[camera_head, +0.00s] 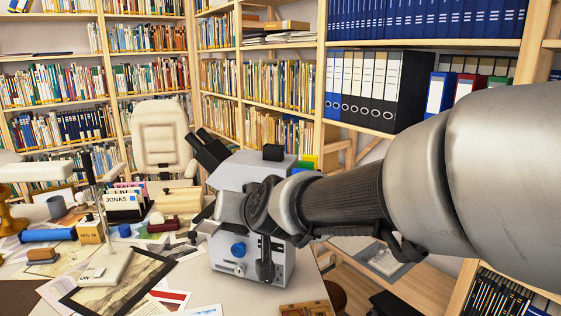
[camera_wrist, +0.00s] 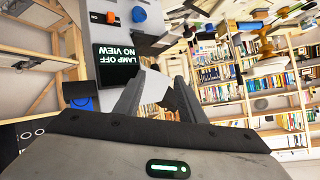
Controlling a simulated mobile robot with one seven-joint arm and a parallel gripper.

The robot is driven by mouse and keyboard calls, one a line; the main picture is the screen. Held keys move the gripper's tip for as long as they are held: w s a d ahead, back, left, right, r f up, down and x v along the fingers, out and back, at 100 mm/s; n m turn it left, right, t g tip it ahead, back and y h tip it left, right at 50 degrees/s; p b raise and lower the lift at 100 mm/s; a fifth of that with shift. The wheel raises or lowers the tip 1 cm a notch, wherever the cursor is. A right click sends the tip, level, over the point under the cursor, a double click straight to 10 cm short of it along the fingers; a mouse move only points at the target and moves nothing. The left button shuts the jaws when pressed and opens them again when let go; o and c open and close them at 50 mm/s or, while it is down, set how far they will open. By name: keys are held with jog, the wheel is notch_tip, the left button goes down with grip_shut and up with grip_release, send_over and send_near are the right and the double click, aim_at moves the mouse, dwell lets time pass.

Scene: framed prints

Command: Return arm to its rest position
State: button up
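My arm (camera_head: 340,200) reaches in from the right, its end in front of the white microscope (camera_head: 225,252) on the desk. In the wrist view my gripper (camera_wrist: 157,80) has its two dark fingers apart, with a pale surface visible between them. I see nothing clearly held. The microscope also shows close by in the wrist view, with a black display (camera_wrist: 120,66) reading "LAMP OFF NO VIEW" upside down. The arm hides part of the microscope, and I cannot tell whether the gripper touches it.
A cream chair (camera_head: 160,135) stands behind. Bookshelves with binders (camera_head: 375,90) line the back and right.

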jog(key=s+d+f+g+h, duration=0.2)
jog(key=s+d+g, duration=0.1)
jog(key=s+d, duration=0.75)
jog(key=s+d+f+g+h, duration=0.2)
jog(key=s+d+h, duration=0.1)
jog(key=s+d, duration=0.75)
notch_tip(320, 180, up, 19)
jog(key=s+d+m+p, duration=0.1)
jog(key=p, duration=1.9)
jog(key=shift+d, duration=0.35)
